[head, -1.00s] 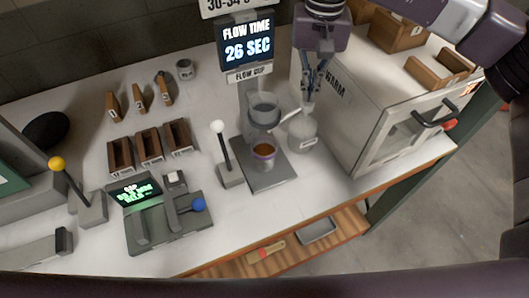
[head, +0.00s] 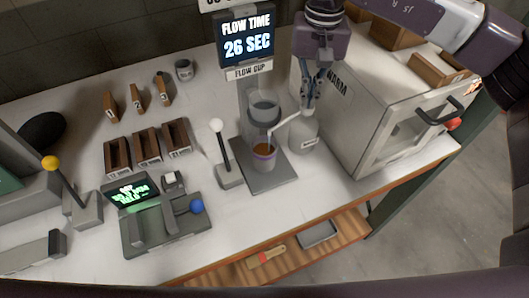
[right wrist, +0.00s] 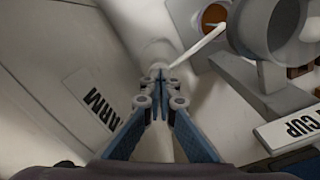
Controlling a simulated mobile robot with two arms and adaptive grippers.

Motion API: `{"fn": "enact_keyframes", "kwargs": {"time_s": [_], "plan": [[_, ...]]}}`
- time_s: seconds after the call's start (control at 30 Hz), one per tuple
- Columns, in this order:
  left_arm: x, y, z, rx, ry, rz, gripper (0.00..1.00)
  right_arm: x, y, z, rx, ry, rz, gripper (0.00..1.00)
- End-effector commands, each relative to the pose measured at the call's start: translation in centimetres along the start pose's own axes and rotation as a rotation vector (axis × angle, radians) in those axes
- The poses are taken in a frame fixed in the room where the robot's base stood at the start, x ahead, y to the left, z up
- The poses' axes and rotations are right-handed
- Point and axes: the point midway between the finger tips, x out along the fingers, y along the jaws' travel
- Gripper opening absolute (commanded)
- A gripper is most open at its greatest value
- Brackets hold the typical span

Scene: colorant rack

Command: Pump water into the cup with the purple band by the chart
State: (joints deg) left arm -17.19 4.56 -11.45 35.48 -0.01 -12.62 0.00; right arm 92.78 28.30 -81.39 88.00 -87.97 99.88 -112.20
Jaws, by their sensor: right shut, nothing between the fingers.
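The cup with the purple band (head: 264,158) stands upright on the dark base of the flow cup stand, with orange-brown contents showing. The white pump bottle (head: 303,134) stands to its right. Its spout (head: 289,123) points left, its end appearing over the cup; I cannot tell whether water flows. My right gripper (head: 307,106) is shut and empty, pointing down at the pump head, its tips at or just above it. In the right wrist view the closed fingertips (right wrist: 159,74) cover part of the pump top. My left gripper is not in view.
The grey flow cup (head: 264,108) is above the cup, under the flow time screen (head: 247,38). The warm oven (head: 350,120) stands close on the right. A white-knobbed lever (head: 217,126) stands left of the cup. Wooden trays (head: 147,145) and a scale (head: 165,228) lie farther left.

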Motion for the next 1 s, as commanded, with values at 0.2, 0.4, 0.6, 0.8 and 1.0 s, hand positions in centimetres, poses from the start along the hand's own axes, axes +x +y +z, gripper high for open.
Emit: {"fn": "enact_keyframes", "kwargs": {"time_s": [0.2,0.4,0.6,0.8,1.0], "plan": [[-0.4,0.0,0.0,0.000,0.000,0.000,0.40,-0.5,0.0,0.1,-0.002,-0.006,0.003,0.00],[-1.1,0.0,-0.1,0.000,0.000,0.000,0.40,-1.8,0.0,0.1,-0.002,-0.006,0.003,0.00],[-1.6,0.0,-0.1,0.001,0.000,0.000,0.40,-3.0,0.0,0.1,-0.001,-0.004,0.002,0.00],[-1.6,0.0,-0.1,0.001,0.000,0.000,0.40,-3.1,0.0,0.1,-0.001,-0.003,0.002,0.00],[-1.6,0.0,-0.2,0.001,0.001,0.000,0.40,-3.1,0.0,0.1,-0.001,-0.003,0.001,0.00]]}}
